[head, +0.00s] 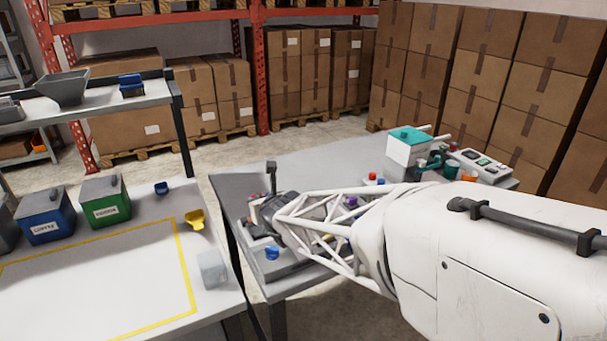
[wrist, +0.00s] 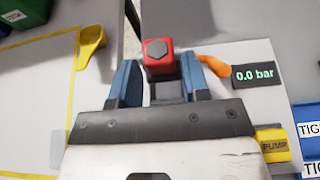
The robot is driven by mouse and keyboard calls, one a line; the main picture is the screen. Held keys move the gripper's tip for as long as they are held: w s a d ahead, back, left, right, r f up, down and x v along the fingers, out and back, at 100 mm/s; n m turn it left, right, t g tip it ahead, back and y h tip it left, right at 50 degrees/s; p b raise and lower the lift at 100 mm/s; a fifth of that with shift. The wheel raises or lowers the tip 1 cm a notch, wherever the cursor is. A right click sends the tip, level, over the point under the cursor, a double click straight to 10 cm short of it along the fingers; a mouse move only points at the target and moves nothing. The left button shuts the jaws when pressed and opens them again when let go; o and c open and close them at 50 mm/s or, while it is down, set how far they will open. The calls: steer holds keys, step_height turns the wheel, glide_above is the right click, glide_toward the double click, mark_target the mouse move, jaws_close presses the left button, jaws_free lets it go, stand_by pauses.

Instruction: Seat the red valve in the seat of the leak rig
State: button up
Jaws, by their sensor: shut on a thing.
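The red valve (wrist: 158,56) is a red block with a dark hexagonal face on top. In the wrist view it sits between the blue fingertips of my gripper (wrist: 158,80), which is shut on it. The leak rig shows beside it as a "0.0 bar" display (wrist: 255,75), an orange lever (wrist: 213,65) and a yellow PUMP button (wrist: 274,145). The seat is not visible; whether the valve touches the rig cannot be told. In the head view my gripper (head: 266,212) is over the grey bench, largely covered by my arm.
A white table (head: 90,290) with a yellow outline stands left of the bench, across a gap. It holds a yellow scoop (head: 196,219), a green bin (head: 105,203) and a blue bin (head: 45,217). A teal-topped machine (head: 405,147) stands at the bench's far right.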

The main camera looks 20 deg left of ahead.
steer(key=shift+s+f, duration=0.3)
steer(key=shift+f, duration=0.3)
stand_by(0.3)
steer(key=shift+f, duration=2.5)
